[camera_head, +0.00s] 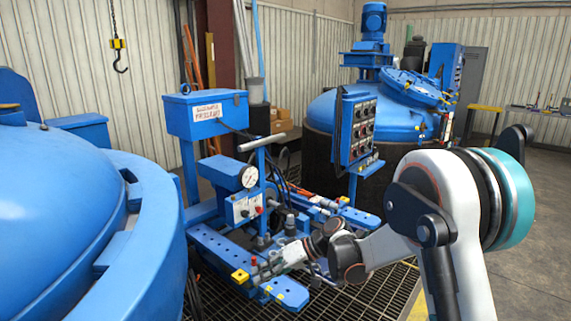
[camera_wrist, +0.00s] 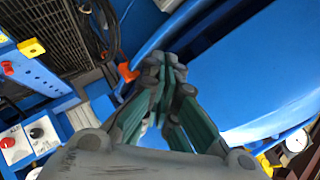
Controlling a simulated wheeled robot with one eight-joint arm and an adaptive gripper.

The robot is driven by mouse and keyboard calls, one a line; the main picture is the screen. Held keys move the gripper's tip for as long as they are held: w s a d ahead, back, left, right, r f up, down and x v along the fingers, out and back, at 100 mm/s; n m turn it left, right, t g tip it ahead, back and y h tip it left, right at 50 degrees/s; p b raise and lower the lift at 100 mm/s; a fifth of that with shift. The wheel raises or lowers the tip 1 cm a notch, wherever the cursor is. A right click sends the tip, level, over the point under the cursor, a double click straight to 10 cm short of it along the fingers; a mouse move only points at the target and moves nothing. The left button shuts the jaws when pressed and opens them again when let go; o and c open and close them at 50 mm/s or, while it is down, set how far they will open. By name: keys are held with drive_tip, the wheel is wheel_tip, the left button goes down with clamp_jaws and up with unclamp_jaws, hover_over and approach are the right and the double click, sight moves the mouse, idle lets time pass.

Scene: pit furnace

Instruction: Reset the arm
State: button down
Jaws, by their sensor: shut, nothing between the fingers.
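My arm reaches from the right side of the head view toward the middle, bent at a large white and teal joint. My gripper (camera_head: 256,272) is at its far end, low over the blue frame with the gauge, near a yellow block. Its fingers are small there and partly hard to make out. In the wrist view my gripper (camera_wrist: 165,66) shows closely, its green-sided fingers drawn together at the tips with nothing between them. Behind the tips is a large smooth blue surface (camera_wrist: 255,60).
A blue furnace vessel (camera_head: 60,190) fills the left. A gauge panel (camera_head: 243,205), a blue box (camera_head: 207,114) and a button panel (camera_head: 358,130) stand around the middle. A second blue vessel (camera_head: 325,108) is behind. Grating (camera_head: 350,300) covers the floor; open concrete (camera_head: 535,240) lies right.

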drive_tip(key=s+d+r+m+t+h, duration=0.25)
drive_tip(key=s+d+r, duration=0.25)
drive_tip(key=d+r, duration=0.25)
drive_tip(key=s+d+r+m+t+h, duration=0.2)
drive_tip(key=s+d+h, duration=0.2)
drive_tip(key=s+d, duration=0.5)
drive_tip(key=s+d+r+m+t+h, duration=0.2)
drive_tip(key=s+d, duration=0.8)
drive_tip(key=s, duration=0.5)
drive_tip(key=r+m+h, duration=0.1)
drive_tip(key=h, duration=0.1)
drive_tip(key=shift+h, duration=0.35)
drive_tip(key=shift+s+a+t, duration=0.1)
drive_tip(key=shift+a+t, duration=0.05)
drive_tip(key=shift+t, duration=0.1)
